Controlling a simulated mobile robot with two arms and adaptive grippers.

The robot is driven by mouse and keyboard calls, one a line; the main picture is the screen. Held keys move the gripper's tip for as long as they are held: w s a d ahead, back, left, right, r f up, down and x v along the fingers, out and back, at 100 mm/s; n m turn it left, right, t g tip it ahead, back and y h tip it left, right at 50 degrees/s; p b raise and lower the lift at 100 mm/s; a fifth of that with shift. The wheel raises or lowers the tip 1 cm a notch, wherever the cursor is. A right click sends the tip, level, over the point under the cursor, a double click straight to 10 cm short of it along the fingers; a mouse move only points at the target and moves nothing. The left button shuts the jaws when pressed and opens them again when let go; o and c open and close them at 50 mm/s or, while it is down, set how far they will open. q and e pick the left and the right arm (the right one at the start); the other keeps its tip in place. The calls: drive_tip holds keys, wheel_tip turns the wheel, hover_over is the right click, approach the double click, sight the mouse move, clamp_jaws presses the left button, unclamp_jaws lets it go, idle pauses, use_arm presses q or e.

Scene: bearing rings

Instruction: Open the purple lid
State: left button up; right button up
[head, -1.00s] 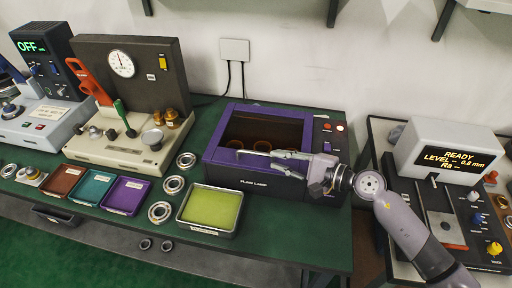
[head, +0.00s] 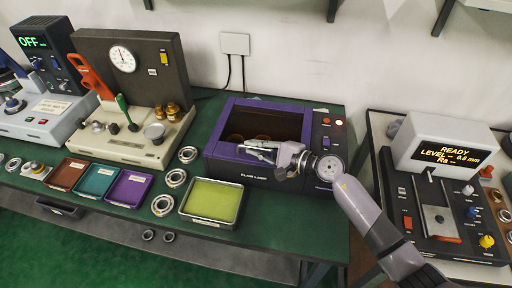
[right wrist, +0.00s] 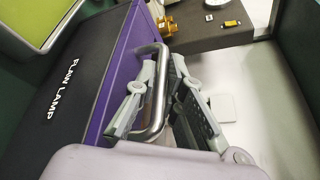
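The purple lid (head: 221,126) is the purple-framed, dark-windowed top of the black lamp box at the middle of the bench. It lies down on the box, and ring shapes show dimly through the window. In the right wrist view, its purple edge (right wrist: 112,72) carries a bent metal handle (right wrist: 157,112). My right gripper (head: 246,150) is over the front of the lid. In the right wrist view its fingers (right wrist: 163,68) stand apart on both sides of the handle bar; contact is not clear. My left gripper is not in view.
A tray with a yellow-green pad (head: 213,201) stands in front of the box, with loose rings (head: 163,205) to its left. Red, teal and purple trays (head: 130,188) lie farther left. A gauge stand (head: 128,90) is at the back left; a grey-white tester (head: 446,148) is at the right.

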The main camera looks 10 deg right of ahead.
clamp_jaws()
idle(0.3)
use_arm(q)
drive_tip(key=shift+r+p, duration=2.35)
drive_tip(key=shift+p, duration=0.05)
use_arm(e)
drive_tip(key=w+d+r+m+g, duration=0.1)
drive_tip(key=w+r+m, duration=0.1)
drive_tip(key=r, duration=0.5)
drive_tip(key=w+d+r+m+g, duration=0.1)
drive_tip(key=w+r+m+g, duration=0.1)
drive_tip(key=w+r, duration=0.3)
drive_tip(key=shift+d+r+m, duration=0.2)
drive_tip(key=shift+r+m, duration=0.3)
drive_tip(key=shift+r, duration=0.8)
drive_tip(key=shift+w, duration=0.1)
